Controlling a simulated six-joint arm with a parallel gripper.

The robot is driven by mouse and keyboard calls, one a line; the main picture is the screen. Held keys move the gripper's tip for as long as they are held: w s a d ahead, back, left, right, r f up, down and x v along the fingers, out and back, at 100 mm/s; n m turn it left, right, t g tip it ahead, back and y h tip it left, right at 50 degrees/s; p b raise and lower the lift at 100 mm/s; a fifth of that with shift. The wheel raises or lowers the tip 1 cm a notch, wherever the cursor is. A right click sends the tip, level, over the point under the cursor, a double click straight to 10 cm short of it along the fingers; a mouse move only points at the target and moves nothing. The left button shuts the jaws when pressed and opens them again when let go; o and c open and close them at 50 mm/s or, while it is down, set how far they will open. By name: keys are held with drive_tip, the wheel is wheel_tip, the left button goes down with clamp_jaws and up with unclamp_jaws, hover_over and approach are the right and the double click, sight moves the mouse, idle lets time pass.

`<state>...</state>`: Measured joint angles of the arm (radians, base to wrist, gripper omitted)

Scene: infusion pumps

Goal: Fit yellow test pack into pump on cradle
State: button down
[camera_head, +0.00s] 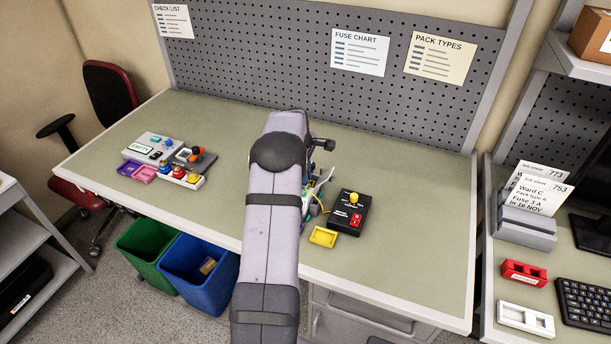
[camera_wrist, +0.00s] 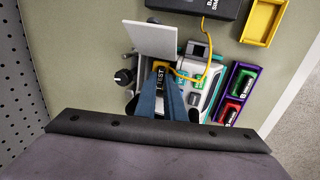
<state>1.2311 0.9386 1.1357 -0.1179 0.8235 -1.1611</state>
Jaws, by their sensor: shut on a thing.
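In the wrist view my gripper (camera_wrist: 167,84) points down over the pump, its blue fingers shut on the yellow test pack (camera_wrist: 160,72), marked TEST. A yellow cable (camera_wrist: 187,75) runs from the pack up to a black box (camera_wrist: 200,6). The pump (camera_wrist: 205,88) is pale with teal trim, and its light grey door (camera_wrist: 153,40) stands open. A black knob (camera_wrist: 123,77) shows on its left side, perhaps on the cradle. My fingers hide the pack's lower part and the bay, so I cannot tell how deep it sits. In the head view my arm hides most of the pump.
A yellow tray (camera_head: 323,237) stands empty near the front edge, beside the black box (camera_head: 352,216). A purple tray (camera_wrist: 220,98) holds green and red packs beside the pump. Another device (camera_head: 152,147) and small trays are at the left. The right of the bench is clear.

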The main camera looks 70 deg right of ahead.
drive_tip(key=shift+f, duration=0.45)
idle(0.3)
drive_tip(key=c, duration=2.2)
unclamp_jaws()
drive_tip(key=shift+a+f, duration=0.1)
drive_tip(key=shift+r, duration=0.2)
drive_tip(key=shift+r+p, duration=0.6)
drive_tip(key=shift+r, duration=0.4)
drive_tip(key=shift+o, duration=0.5)
